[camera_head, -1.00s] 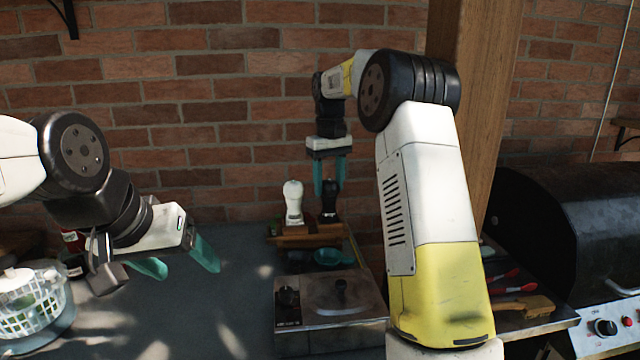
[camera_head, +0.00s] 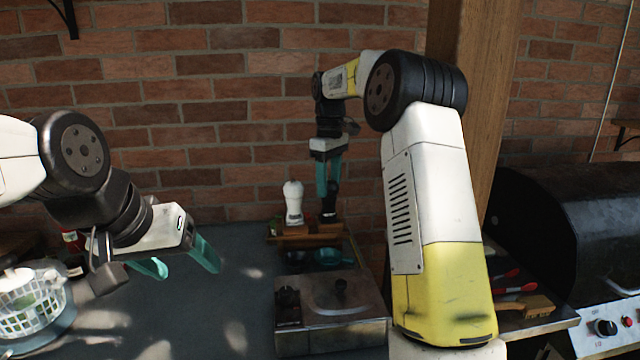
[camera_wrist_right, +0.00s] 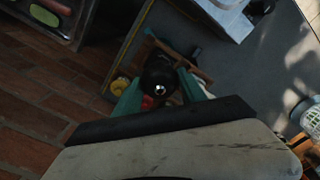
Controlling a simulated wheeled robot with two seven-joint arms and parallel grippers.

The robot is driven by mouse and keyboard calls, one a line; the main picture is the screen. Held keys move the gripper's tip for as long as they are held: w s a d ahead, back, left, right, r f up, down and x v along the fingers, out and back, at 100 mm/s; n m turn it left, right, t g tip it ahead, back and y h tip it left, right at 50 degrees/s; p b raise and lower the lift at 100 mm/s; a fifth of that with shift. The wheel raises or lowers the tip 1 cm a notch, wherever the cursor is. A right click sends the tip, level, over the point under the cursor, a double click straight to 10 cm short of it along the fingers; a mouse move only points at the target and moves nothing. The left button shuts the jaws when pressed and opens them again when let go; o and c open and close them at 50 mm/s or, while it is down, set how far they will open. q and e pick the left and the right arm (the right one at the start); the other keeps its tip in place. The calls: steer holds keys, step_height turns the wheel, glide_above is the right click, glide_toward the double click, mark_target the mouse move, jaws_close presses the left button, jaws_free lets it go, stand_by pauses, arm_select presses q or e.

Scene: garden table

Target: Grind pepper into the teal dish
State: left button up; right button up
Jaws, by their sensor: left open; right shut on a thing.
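A black mill (camera_head: 329,206) stands upright at the back of the table, on a wooden stand (camera_head: 300,239). My right gripper (camera_head: 328,187) comes down from above and is shut on its upper part. In the right wrist view the mill's dark top (camera_wrist_right: 159,68) with a shiny knob sits between the teal fingers. The teal dish (camera_head: 333,256) lies just in front of the stand, below the mill. My left gripper (camera_head: 180,262) is open and empty over the left part of the table.
A white mill (camera_head: 293,204) stands close to the left of the black one. A metal burner box (camera_head: 330,308) is in front of the dish. A white basket (camera_head: 30,305) is at far left, and a black grill (camera_head: 580,240) at right. The grey table middle is clear.

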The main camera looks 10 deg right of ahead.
mark_target(329, 180)
steer(key=o, duration=1.4)
steer(key=shift+c, duration=0.2)
step_height(329, 180, up, 7)
steer(key=shift+w+f, duration=0.1)
steer(key=shift+r, duration=0.5)
